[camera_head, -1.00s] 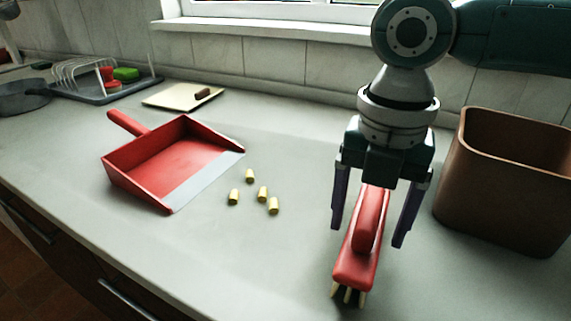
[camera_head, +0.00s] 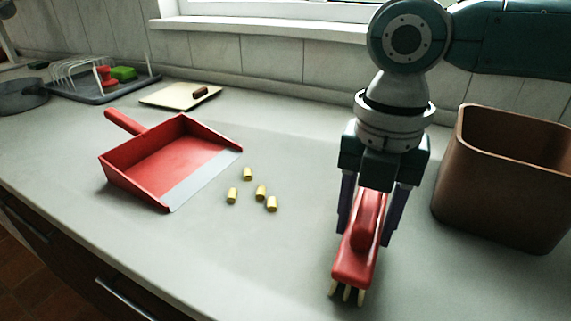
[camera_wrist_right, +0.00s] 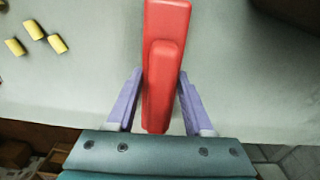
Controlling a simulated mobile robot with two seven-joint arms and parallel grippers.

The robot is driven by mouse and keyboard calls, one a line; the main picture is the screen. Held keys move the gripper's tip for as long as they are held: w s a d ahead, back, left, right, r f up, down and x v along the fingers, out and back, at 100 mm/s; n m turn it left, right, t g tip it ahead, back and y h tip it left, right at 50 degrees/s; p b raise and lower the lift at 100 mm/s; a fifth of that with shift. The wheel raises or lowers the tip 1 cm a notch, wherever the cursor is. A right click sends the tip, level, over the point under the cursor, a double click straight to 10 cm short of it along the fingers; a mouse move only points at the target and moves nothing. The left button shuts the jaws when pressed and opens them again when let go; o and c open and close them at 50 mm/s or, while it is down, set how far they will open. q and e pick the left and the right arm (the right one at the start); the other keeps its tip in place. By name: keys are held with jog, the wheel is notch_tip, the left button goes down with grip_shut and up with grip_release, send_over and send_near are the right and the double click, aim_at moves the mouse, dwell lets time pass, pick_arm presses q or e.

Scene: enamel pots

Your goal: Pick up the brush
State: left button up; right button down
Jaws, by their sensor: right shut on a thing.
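The red brush (camera_head: 352,262) with pale bristles is on the grey worktop at the right of centre in the head view. In the right wrist view the brush (camera_wrist_right: 166,30) runs up the middle, with its raised handle between the fingers. My right gripper (camera_head: 368,238) comes down from above and is shut on the brush, one purple finger on each side. The fingers also show in the right wrist view (camera_wrist_right: 159,95). Whether the bristles touch the worktop is hard to tell. My left gripper is not in view.
A red dustpan (camera_head: 165,165) lies at the left. Several yellow pieces (camera_head: 260,192) lie between it and the brush. A brown bin (camera_head: 500,185) stands close to the right of my right gripper. A cutting board (camera_head: 172,97) and a dish rack (camera_head: 85,78) are at the back left.

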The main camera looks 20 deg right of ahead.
jog(key=shift+r, duration=0.15)
jog(key=shift+r, duration=0.3)
jog(key=s+a+r+m+p, duration=0.1)
jog(key=s+r+m+p, duration=0.1)
jog(key=r+m+p, duration=0.7)
jog(key=s+a+r+m+p, duration=0.2)
jog(key=r+m+p, duration=0.6)
jog(key=r+p, duration=1.7)
jog(key=s+a+r+m+p, duration=0.1)
jog(key=s+r+m+p, duration=0.2)
jog(key=r+m+p, duration=0.6)
notch_tip(320, 180, up, 26)
jog(key=p, duration=0.9)
jog(key=shift+s+a+m, duration=0.25)
jog(key=shift+s+m, duration=0.05)
jog(key=shift+f, duration=0.1)
